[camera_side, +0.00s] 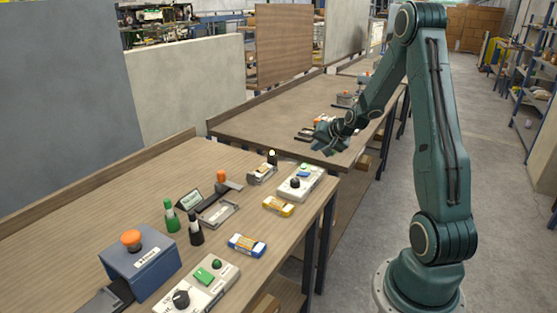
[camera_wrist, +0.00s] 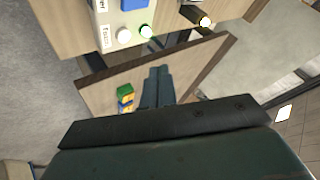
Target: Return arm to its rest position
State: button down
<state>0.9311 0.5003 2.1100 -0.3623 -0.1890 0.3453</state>
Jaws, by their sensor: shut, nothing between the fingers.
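My gripper (camera_side: 326,150) is in the side view, at the end of my dark green arm. It is held over the near right part of the far table (camera_side: 262,122), past the far end of the near table. In the wrist view, its two dark fingers (camera_wrist: 157,75) lie close together, shut, with nothing between them. Whether it touches the far table cannot be told. My arm bends high at the elbow and reaches down to the left from its base on the floor.
The near table (camera_side: 90,222) carries a blue box with an orange button (camera_side: 131,240), white control boxes (camera_side: 302,183), and green and black bottles. A small yellow box (camera_side: 278,206) and a blue-and-yellow box (camera_side: 247,245) lie near its right edge. The aisle (camera_side: 500,170) at right is clear.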

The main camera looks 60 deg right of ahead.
jog(key=s+a+r+n+y, duration=0.1)
jog(key=a+r+n, duration=0.25)
jog(key=a, duration=0.35)
jog(key=s+a+r+n+g+y, duration=0.1)
jog(key=a+r+n, duration=0.1)
jog(key=a+r, duration=0.45)
jog(key=a+r+n+y, duration=0.1)
jog(key=a+r+n, duration=0.15)
jog(key=a, duration=0.65)
jog(key=s+a+r+n+g, duration=0.1)
jog(key=s+a+r+n, duration=0.1)
jog(key=s+a, duration=0.4)
jog(key=s+a+r+n, duration=0.2)
jog(key=s+a, duration=0.5)
jog(key=s, duration=0.5)
jog(key=shift+n+g+y, duration=0.4)
jog(key=shift+n, duration=0.5)
